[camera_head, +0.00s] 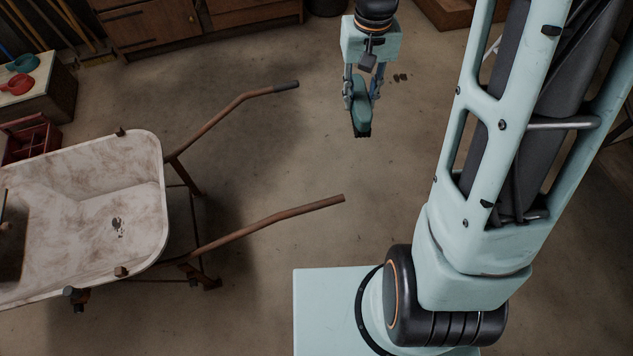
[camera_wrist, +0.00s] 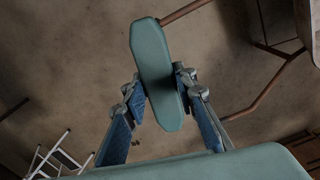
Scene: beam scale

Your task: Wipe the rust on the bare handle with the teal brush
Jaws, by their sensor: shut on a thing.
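The teal brush (camera_head: 361,118) hangs in my gripper (camera_head: 361,92), with its dark bristle side low in the head view. My gripper is shut on it; in the wrist view the brush body (camera_wrist: 158,75) lies between the fingers (camera_wrist: 158,95). The bare handle (camera_head: 285,216) of the wheelbarrow is reddish-brown with rust and lies lower left of the brush, apart from it. In the wrist view the bare handle (camera_wrist: 186,9) shows at the top, its end by the brush's upper end in the picture. The other handle (camera_head: 230,104) has a dark grip (camera_head: 285,86).
The rust-stained white wheelbarrow tray (camera_head: 146,150) stands at left. A red crate (camera_head: 45,135) and a table (camera_head: 55,95) with a red pan (camera_head: 18,84) and a teal one (camera_head: 22,63) are beyond it. Wooden cabinets (camera_head: 150,30) line the back. The floor between the handles is clear.

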